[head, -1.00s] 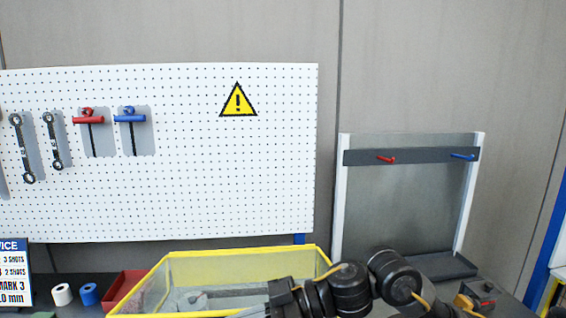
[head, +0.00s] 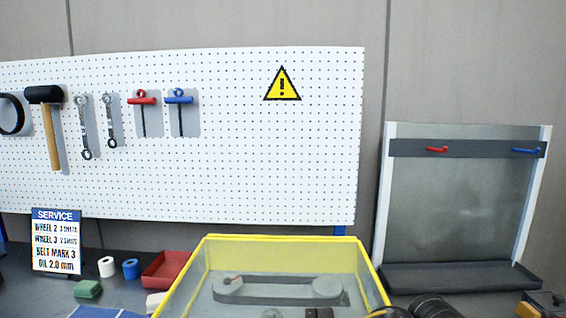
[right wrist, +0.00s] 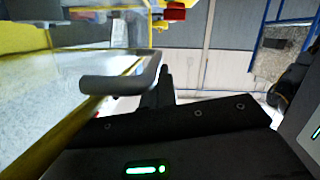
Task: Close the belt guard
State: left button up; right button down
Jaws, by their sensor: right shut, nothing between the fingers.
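The belt guard (head: 283,240) is a yellow-framed, clear-sided box at the bottom middle of the head view. A dark belt (head: 265,300) around two grey pulleys shows inside it. I cannot tell whether the guard is fully closed. In the right wrist view, a yellow-edged clear panel (right wrist: 40,95) of the guard carries a grey bar handle (right wrist: 112,85). My right gripper (right wrist: 166,82) is shut and empty, its dark fingers close beside the handle's right end; contact is unclear. In the head view only dark parts of my right arm show at the bottom edge. My left gripper is not in view.
A service sign (head: 57,242), white roll (head: 106,267), blue roll (head: 131,268) and red bin (head: 167,269) stand left of the guard. A grey rack (head: 460,275) with red and blue handles stands to the right. A tool pegboard (head: 230,180) is behind.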

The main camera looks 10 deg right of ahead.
jog(key=shift+s+f, duration=0.1)
jog(key=shift+f, duration=0.5)
notch_tip(320, 180, up, 6)
jog(key=p, duration=0.6)
jog(key=b+v, duration=0.3)
jog(key=v, duration=0.7)
jog(key=shift+s+f, duration=0.2)
jog(key=shift+f, duration=0.25)
jog(key=shift+a, duration=0.1)
